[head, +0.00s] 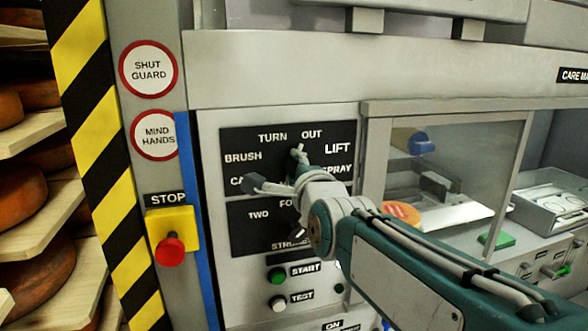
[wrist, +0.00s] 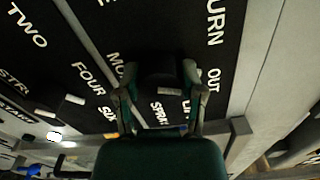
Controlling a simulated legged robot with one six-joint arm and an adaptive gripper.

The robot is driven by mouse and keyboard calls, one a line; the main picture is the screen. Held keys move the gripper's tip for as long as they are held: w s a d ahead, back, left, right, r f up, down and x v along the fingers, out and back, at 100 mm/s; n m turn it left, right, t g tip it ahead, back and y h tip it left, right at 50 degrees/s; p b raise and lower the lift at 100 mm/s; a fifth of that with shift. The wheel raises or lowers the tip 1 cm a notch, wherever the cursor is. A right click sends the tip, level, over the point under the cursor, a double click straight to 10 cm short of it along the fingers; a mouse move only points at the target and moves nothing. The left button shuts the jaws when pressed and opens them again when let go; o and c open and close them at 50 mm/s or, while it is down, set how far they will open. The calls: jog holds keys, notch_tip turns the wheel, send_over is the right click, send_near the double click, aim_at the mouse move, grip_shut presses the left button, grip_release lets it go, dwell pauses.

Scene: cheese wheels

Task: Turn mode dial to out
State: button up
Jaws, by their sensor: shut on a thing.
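The mode dial (wrist: 160,72) is a dark knob on a black upper panel (head: 236,137) lettered TURN, OUT, LIFT, SPRAY and BRUSH. My gripper (head: 276,168) reaches the panel from the right in the head view. In the wrist view its two fingers (wrist: 160,80) stand on either side of the knob, shut on it. A short pale mark shows on the knob's lower side there, toward the LIFT and SPRAY words. In the head view my fingers and the dark panel hide the knob.
A lower panel (head: 243,235) has a second dial, partly behind my arm. START (head: 277,275) and TEST (head: 277,304) buttons are below. A red stop button (head: 171,249) is at left. A glass-fronted chamber (head: 455,170) is right; cheese shelves (head: 40,130) are far left.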

jog(key=shift+f, duration=0.35)
jog(key=o, duration=1.1)
jog(key=shift+w, duration=0.1)
jog(key=shift+o, duration=0.2)
jog(key=shift+r, duration=0.1)
jog(key=shift+r, duration=0.1)
jog(key=shift+s+d, duration=0.1)
jog(key=shift+s, duration=0.2)
jog(key=v, duration=1.1)
jog(key=shift+s, duration=0.2)
